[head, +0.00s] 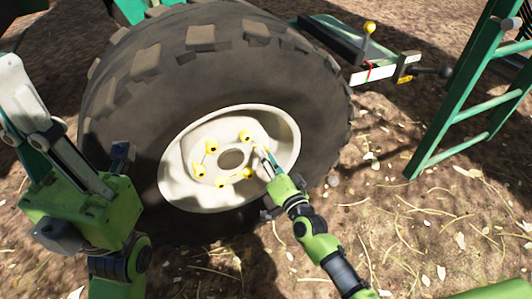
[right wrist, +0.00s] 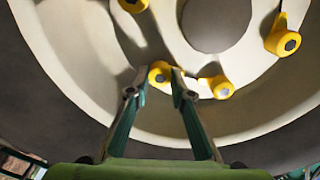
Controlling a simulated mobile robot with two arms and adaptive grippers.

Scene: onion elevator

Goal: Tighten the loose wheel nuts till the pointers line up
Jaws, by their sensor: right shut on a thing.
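The big wheel (head: 215,75) has a pale rim (head: 275,125) with several yellow wheel nuts with pointers around its hub hole (head: 231,159). They include an upper nut (head: 245,135), upper left nut (head: 212,148), left nut (head: 199,170), lower left nut (head: 220,181) and lower right nut (head: 247,173). My right gripper (head: 263,152) reaches the hub's right side. In the right wrist view its fingers (right wrist: 160,75) are shut on a yellow nut (right wrist: 160,70), whose pointer is mostly hidden. My left gripper (head: 60,150) is raised at the left, away from the nuts; its fingertips are unclear.
A green ladder-like frame (head: 450,110) stands at the right. A hitch bar with a yellow-knobbed lever (head: 369,28) sticks out behind the tyre. Bare soil with scattered pale scraps lies in front and to the right.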

